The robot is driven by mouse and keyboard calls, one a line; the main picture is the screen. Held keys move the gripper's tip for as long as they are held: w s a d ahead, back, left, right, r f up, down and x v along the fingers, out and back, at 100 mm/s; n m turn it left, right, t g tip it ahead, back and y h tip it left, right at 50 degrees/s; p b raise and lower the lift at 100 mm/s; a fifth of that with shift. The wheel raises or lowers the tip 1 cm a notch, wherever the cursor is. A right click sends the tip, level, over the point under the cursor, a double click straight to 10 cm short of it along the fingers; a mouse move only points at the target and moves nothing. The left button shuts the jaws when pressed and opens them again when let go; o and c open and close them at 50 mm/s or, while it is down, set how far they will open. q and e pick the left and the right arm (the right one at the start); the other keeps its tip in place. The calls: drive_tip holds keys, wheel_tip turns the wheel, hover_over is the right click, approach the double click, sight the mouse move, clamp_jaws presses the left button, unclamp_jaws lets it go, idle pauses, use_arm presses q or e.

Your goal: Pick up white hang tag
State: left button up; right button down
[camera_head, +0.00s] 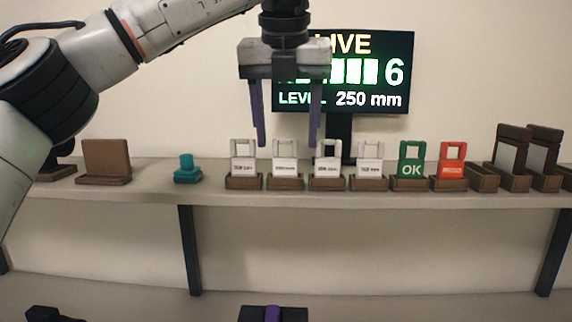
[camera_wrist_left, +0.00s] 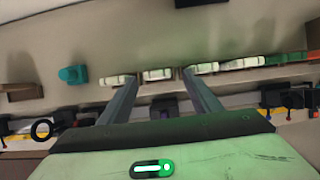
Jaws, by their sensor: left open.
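Several white hang tags stand upright in small brown holders on the shelf: the leftmost tag (camera_head: 244,167), the second (camera_head: 285,167), the third (camera_head: 327,169) and the fourth (camera_head: 370,168). Each has an open loop at the top and small print. My left gripper (camera_head: 287,143) points down with two purple fingers, open and empty. In the head view its fingertips are around the height of the tag tops, on either side of the second tag. In the left wrist view the second tag (camera_wrist_left: 158,74) shows between the fingertips. My right gripper is not seen.
A green OK tag (camera_head: 411,170) and a red tag (camera_head: 452,169) stand at the right of the row, then brown stands (camera_head: 510,155). A teal piece (camera_head: 187,170) and a brown stand (camera_head: 106,160) are at the left. A display (camera_head: 385,98) rises behind.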

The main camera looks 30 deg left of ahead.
sight(285, 141)
use_arm(q)
drive_tip(key=x, duration=0.4)
drive_tip(key=shift+a, duration=0.2)
drive_tip(key=shift+f, duration=0.2)
drive_tip(key=shift+w+f, duration=0.1)
drive_tip(key=shift+w, duration=0.1)
drive_tip(key=shift+c, duration=0.2)
drive_tip(key=c, duration=1.1)
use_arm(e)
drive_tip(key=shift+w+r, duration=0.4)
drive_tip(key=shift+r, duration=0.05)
